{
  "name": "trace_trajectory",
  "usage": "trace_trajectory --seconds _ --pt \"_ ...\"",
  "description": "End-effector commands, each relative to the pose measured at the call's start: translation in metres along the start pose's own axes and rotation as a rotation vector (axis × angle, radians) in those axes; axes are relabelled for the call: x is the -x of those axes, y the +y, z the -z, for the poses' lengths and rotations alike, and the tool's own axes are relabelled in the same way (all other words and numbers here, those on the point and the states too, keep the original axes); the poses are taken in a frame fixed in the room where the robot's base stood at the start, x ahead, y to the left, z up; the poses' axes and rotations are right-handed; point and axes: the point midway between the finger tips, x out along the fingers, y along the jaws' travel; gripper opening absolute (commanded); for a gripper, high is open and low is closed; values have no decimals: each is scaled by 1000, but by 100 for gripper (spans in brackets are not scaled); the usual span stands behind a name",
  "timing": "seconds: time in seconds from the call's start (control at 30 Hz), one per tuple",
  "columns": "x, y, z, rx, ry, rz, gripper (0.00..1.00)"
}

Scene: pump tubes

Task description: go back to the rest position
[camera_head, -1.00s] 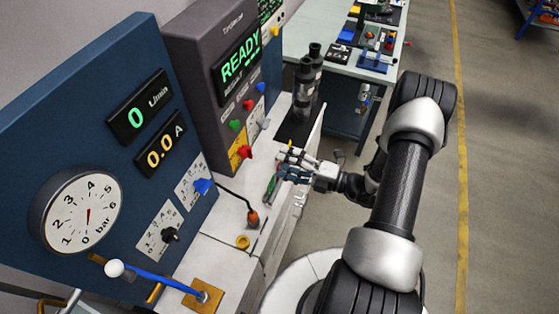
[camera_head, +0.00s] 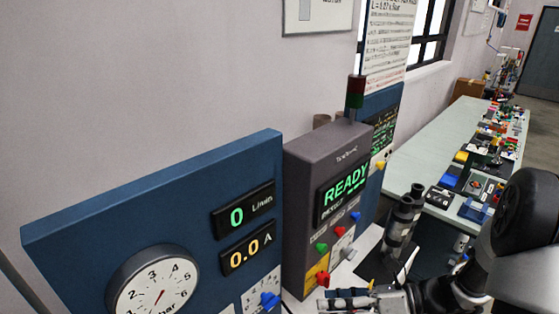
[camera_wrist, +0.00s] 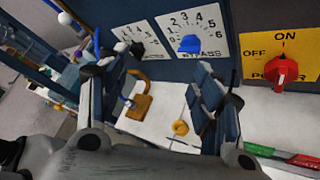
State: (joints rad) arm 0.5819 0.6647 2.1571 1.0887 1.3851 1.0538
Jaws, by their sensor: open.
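My gripper (camera_head: 338,299) shows at the bottom edge of the head view, in front of the grey control box, with the arm reaching in from the right. In the wrist view its two dark fingers (camera_wrist: 160,80) stand wide apart with nothing between them. Beyond them are a white bench top with a yellow ring (camera_wrist: 180,127) and a brass-coloured padlock-shaped part (camera_wrist: 140,97). The lower part of the gripper is cut off in the head view.
The blue panel (camera_head: 130,205) with a gauge (camera_head: 152,287) and the grey control box (camera_head: 300,190) reading READY stand at left. Dark cylinders (camera_head: 402,220) stand behind the gripper. In the wrist view a red power knob (camera_wrist: 284,70) is at right. A long table (camera_head: 425,165) carries several parts.

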Motion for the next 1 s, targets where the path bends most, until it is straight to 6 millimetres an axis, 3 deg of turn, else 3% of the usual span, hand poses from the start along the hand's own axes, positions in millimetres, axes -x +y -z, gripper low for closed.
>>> trace_trajectory --seconds 0.03,0.2,0.4,0.6,0.8,1.0 --pt "-5 17 1 132 88 -1 60" --pt "-10 65 16 562 369 -28 60" --pt "0 106 39 1075 691 -88 60" --pt "23 129 56 1582 1013 -169 60" --pt "49 142 60 2032 1333 -257 60" --pt "67 149 57 2282 1548 -317 60"
